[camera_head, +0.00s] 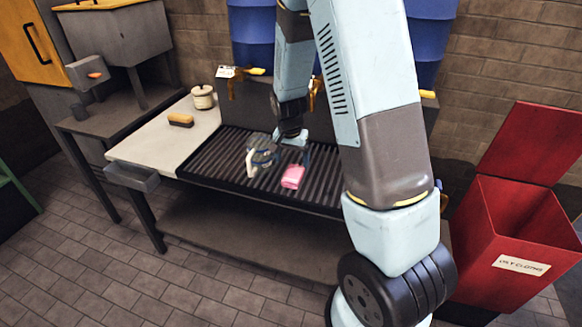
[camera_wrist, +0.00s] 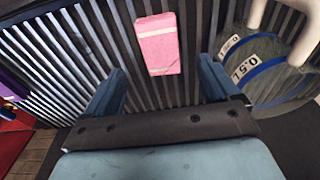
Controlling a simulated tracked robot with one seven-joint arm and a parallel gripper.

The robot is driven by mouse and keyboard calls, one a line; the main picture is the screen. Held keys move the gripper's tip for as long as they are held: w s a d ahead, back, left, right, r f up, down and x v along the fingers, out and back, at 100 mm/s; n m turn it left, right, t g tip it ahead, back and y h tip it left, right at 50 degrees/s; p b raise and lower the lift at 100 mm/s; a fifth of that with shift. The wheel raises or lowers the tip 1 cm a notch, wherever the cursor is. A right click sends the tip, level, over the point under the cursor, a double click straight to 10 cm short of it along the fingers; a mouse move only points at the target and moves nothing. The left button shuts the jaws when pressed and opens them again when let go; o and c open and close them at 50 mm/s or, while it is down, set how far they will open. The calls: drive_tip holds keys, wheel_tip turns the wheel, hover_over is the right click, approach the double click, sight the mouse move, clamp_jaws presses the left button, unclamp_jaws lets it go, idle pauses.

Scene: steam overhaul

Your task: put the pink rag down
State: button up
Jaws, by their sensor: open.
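The pink rag (camera_head: 292,177) lies on the dark slatted rack of the bench. In the wrist view the rag (camera_wrist: 157,44) is a folded pink block lying flat on the slats, just beyond and between my fingertips. My gripper (camera_wrist: 162,82) is open, with its two blue fingers apart and nothing between them. In the head view my gripper (camera_head: 292,140) is above the rack, behind the rag.
A jug with a pale handle and blue bands (camera_wrist: 270,75) stands close to the right finger in the wrist view. A brush (camera_head: 181,120) and a cream pot (camera_head: 203,97) are on the pale board at left. A red oily-cloths bin (camera_head: 510,240) stands open at right.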

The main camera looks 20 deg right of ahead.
drive_tip(key=s+r+n+t, duration=0.1)
drive_tip(key=s+r, duration=0.2)
drive_tip(key=r, duration=0.4)
drive_tip(key=s+r+n+y, duration=0.1)
drive_tip(key=s+r, duration=0.3)
drive_tip(key=r, duration=0.3)
drive_tip(key=s+r+n+t, duration=0.1)
drive_tip(key=s+r, duration=0.2)
drive_tip(key=r, duration=0.4)
drive_tip(key=s+r+n+t, duration=0.1)
drive_tip(key=s+r+n, duration=0.1)
drive_tip(key=s+r, duration=0.3)
drive_tip(key=s+r+n+t, duration=0.1)
drive_tip(key=s+r, duration=0.4)
drive_tip(key=s, duration=0.7)
drive_tip(key=shift+d+n, duration=0.2)
drive_tip(key=shift+n, duration=0.4)
drive_tip(key=shift+s, duration=0.1)
drive_tip(key=shift+o, duration=0.3)
